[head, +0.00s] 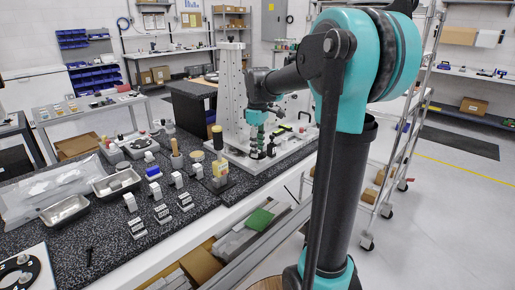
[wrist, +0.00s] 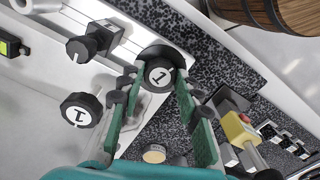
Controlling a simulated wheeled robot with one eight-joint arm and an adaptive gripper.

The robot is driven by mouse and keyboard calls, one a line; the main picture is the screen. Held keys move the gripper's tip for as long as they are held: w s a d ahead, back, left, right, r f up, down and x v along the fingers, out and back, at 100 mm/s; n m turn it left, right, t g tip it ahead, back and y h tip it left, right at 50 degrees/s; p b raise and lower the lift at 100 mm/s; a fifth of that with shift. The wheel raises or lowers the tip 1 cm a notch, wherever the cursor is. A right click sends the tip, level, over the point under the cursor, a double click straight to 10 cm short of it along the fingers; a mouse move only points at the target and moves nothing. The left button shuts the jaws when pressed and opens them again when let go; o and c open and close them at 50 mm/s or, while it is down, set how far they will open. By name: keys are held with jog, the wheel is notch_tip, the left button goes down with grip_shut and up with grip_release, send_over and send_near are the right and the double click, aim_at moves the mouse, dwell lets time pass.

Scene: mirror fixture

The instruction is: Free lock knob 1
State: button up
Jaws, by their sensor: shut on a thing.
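In the wrist view a round black knob with a white face marked 1 (wrist: 158,74) sits between my fingertips. My gripper (wrist: 155,82) is shut on this knob, with a green-padded finger on each side. In the head view my gripper (head: 257,122) points down over the pale fixture plate (head: 236,157), in front of the tall perforated column (head: 231,90). The held knob's seat and stem are hidden.
Another black knob on a block (wrist: 85,45) stands near the gripper's left. A yellow-and-red part (wrist: 237,128) lies to the right. In the head view, metal trays (head: 116,183) and several small labelled blocks (head: 137,228) occupy the dark bench to the left.

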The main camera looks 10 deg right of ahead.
aim_at(258, 151)
dwell(0.4)
jog(key=o, duration=1.2)
jog(key=shift+c, duration=0.2)
notch_tip(258, 151, up, 12)
